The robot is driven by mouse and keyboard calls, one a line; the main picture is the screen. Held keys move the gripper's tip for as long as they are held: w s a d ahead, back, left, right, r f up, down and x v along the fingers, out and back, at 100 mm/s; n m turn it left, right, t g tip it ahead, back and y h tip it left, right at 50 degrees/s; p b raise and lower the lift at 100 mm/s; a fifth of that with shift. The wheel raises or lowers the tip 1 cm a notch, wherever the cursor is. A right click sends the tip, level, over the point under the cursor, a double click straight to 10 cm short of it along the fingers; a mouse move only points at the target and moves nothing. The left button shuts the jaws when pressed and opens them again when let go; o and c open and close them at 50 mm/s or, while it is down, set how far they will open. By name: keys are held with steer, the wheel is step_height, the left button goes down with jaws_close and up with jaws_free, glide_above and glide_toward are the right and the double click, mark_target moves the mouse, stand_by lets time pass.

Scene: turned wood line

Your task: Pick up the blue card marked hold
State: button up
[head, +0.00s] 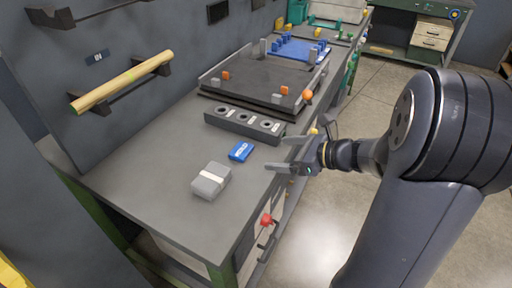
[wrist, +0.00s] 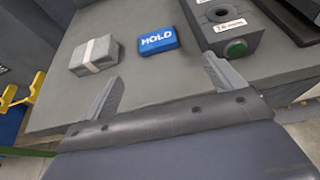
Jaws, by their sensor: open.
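The blue card (head: 241,151) lies flat on the grey bench top, between a grey block and a dark holed block. In the wrist view the blue card (wrist: 158,40) shows the white word HOLD facing me. My gripper (head: 277,154) is at the bench's right edge, to the right of the card and apart from it. In the wrist view my gripper (wrist: 160,80) has its two fingers spread wide with nothing between them, and the card appears beyond the fingertips. Nothing hides the card.
A grey block with a pale band (head: 211,180) sits left of the card. The dark holed block (head: 245,124) with labels stands behind it. A dark tray (head: 262,82) lies farther back. A wooden rod (head: 122,82) rests on wall brackets. The bench's (head: 140,160) left part is clear.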

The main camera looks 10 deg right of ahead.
mark_target(246, 151)
steer(key=x, duration=1)
steer(key=shift+a+r, duration=0.15)
steer(key=shift+a, duration=0.1)
steer(key=shift+s, duration=0.1)
steer(key=c, duration=1.1)
